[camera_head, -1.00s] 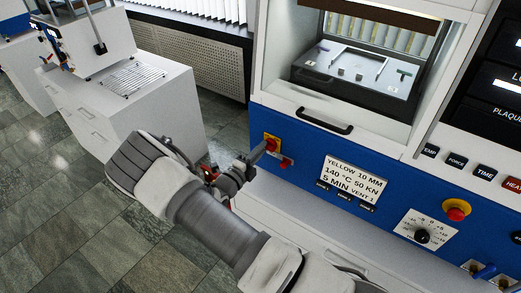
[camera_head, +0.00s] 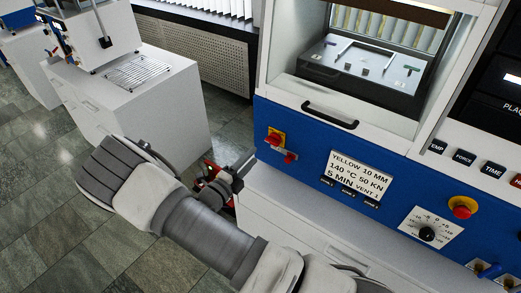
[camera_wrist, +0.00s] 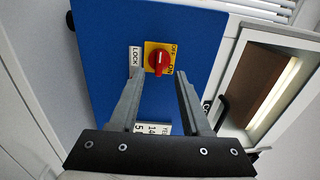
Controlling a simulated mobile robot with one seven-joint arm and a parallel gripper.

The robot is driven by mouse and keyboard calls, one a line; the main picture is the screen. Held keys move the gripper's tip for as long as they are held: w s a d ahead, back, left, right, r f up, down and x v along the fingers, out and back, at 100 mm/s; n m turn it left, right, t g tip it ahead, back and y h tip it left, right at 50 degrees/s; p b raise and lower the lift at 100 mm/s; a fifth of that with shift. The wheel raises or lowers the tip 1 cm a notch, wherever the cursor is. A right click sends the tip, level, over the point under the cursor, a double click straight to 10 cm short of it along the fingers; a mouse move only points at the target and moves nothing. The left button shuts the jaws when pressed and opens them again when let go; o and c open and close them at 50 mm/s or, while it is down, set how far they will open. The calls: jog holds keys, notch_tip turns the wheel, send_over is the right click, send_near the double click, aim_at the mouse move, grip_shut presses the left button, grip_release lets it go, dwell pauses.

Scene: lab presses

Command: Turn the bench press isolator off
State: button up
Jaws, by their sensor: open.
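The bench press isolator is a red rotary knob on a yellow plate (camera_head: 277,136), at the left end of the blue press front. In the wrist view the red knob (camera_wrist: 158,61) sits upper middle, with OFF and ON printed along the plate's right side. I cannot tell surely which mark it points to. A white LOCK label (camera_wrist: 135,60) is beside the plate. My gripper (camera_wrist: 158,78) is open and empty; its two fingers point toward the panel, with the knob showing between and beyond the tips. In the head view my gripper (camera_head: 243,168) is lower left of the isolator, apart from it.
The blue panel (camera_head: 310,128) also carries a settings card (camera_head: 356,174), a dial (camera_head: 427,233) and a red emergency button on yellow (camera_head: 463,207). A white cabinet (camera_head: 165,110) stands left across open tiled floor.

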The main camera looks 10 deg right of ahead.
jog(key=v, duration=0.9)
jog(key=shift+s+a+b, duration=0.2)
jog(key=shift+s+b, duration=0.05)
jog(key=shift+b, duration=0.2)
jog(key=s+d+r+m+g+y, duration=0.2)
jog(key=s+d+r+m+g, duration=0.35)
jog(key=m, duration=0.65)
jog(key=s+d+r+m+g+y, duration=0.2)
jog(key=s+d+r+m+g, duration=0.1)
jog(key=d+r+m+g, duration=0.65)
jog(key=s+a+r+m+t+y, duration=0.1)
jog(key=s+r+m+t+y, duration=0.6)
jog(key=m, duration=1.6)
jog(key=s+r+y, duration=0.1)
jog(key=s+r, duration=0.2)
jog(key=r, duration=0.2)
jog(key=shift+s+a+m+t+y, duration=0.15)
jog(key=shift+s+m+t+y, duration=0.2)
jog(key=shift+s+t+y, duration=0.05)
